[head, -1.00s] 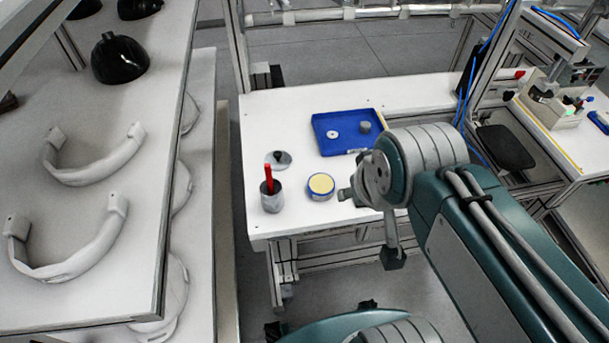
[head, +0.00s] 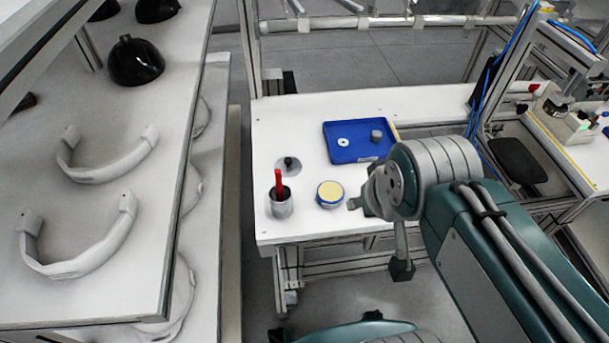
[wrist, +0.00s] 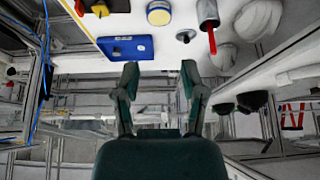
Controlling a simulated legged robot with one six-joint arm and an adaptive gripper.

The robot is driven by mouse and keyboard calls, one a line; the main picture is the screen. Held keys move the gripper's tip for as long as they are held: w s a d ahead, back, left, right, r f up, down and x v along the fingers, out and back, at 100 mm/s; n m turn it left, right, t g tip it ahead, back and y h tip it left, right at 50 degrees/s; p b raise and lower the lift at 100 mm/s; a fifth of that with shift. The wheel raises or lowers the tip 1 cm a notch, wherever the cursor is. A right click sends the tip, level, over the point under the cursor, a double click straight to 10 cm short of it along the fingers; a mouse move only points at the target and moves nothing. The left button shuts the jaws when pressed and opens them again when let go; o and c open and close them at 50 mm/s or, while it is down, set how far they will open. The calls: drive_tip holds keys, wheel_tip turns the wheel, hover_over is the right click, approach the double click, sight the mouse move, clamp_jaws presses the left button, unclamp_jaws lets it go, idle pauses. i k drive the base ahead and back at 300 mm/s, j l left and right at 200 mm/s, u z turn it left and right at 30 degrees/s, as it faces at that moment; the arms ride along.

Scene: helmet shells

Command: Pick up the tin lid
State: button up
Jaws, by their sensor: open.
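The tin lid (head: 288,166) looks like a flat grey disc with a dark knob, lying on the white table near its left side. It also shows in the wrist view (wrist: 186,36), at the top. The open tin (head: 330,195), round with a blue band and pale yellow contents, stands to the right and nearer. My gripper (wrist: 160,78) is open in the wrist view, with nothing between its fingers. It is apart from the lid. In the head view my arm hides much of the gripper, to the right of the tin.
A grey cup (head: 280,204) holding a red stick stands just in front of the lid. A blue tray (head: 345,154) with a washer and a small grey cylinder lies behind. A shelf (head: 90,215) with helmet parts stands at the left. White table (head: 290,115) is bare behind the lid.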

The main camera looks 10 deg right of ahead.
sight(291, 166)
drive_tip(key=i+l+u, duration=0.15)
drive_tip(key=u, duration=0.2)
drive_tip(key=i+l+u, duration=0.1)
drive_tip(key=l+u, duration=0.25)
